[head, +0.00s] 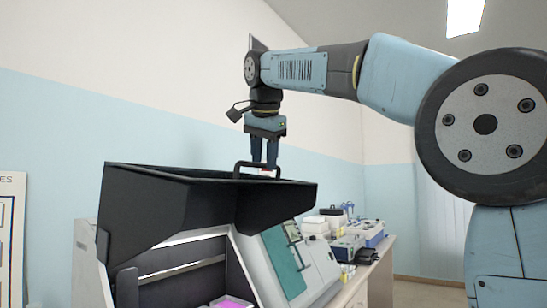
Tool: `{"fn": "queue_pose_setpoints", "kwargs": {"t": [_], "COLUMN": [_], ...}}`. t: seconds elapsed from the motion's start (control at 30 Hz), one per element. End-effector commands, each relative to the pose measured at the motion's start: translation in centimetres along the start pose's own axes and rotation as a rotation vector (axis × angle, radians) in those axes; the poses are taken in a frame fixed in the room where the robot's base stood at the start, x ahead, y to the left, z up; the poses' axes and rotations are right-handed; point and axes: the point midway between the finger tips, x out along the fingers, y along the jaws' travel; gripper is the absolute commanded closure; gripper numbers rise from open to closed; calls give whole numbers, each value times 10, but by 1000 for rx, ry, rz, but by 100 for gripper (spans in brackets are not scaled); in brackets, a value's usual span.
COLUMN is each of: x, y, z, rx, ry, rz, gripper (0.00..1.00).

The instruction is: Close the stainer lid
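The stainer (250,262) stands in the lower left and middle of the head view. Its black lid (160,210) is raised, and the opening below it shows. A black bar handle (258,163) stands up from the lid's top edge. My gripper (265,165) points down at the handle, with its fingertips partly hidden behind the handle and the lid edge. A gap shows between the two blue fingers, so it looks open. Whether it touches the handle cannot be told from this view.
A bench (375,283) to the right of the stainer holds bottles, boxes and small lab devices. A framed board (12,235) is on the far left. The space above the lid, around my arm, is clear.

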Motion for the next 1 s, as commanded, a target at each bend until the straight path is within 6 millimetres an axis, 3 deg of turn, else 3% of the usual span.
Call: {"fn": "queue_pose_setpoints", "kwargs": {"t": [0.4,0.8,0.83,1.0], "x": [0,0,-2,1], "y": [0,0,22,6], "z": [0,0,-18,-5], "rx": [0,0,7,6], "ry": [0,0,2,5], "rz": [0,0,0,-6], "gripper": [100,100,100,100]}}
